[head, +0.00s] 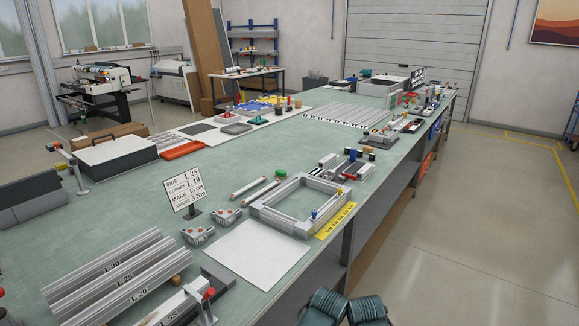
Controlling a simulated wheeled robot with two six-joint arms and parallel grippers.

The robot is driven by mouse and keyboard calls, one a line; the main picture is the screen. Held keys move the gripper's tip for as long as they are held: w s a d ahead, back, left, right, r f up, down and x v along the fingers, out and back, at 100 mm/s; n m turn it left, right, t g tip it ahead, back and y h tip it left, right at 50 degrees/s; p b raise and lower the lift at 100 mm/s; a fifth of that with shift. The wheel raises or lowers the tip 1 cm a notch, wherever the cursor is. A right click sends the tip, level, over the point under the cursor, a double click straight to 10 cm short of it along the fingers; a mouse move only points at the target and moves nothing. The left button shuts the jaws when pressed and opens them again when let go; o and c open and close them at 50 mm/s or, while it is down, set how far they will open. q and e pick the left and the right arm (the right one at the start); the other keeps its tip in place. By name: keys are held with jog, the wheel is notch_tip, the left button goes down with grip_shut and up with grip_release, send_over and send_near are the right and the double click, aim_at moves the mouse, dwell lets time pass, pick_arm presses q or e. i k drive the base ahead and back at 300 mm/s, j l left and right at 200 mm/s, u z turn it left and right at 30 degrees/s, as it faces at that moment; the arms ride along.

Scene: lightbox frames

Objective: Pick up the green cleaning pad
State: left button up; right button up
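A small green block (281,173) lies on the long green-topped workbench (200,150), just behind the grey rectangular frame (262,210). It looks like the cleaning pad, but it is too small to be sure.
Grey profiles (110,275) lie front left. A sign (183,190) stands behind two corner brackets (198,234). A white sheet (258,254) lies before the frame. Small fixtures (352,164) stand right of the green block. Bare bench top lies left of it.

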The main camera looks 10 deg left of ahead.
aim_at(280, 174)
jog(key=i+l, duration=0.2)
jog(key=i, duration=0.25)
jog(key=i+l, duration=0.2)
jog(key=i, duration=0.25)
jog(key=i+l+u, duration=0.1)
jog(key=i, duration=0.3)
jog(key=i+l, duration=0.35)
jog(key=i, duration=0.1)
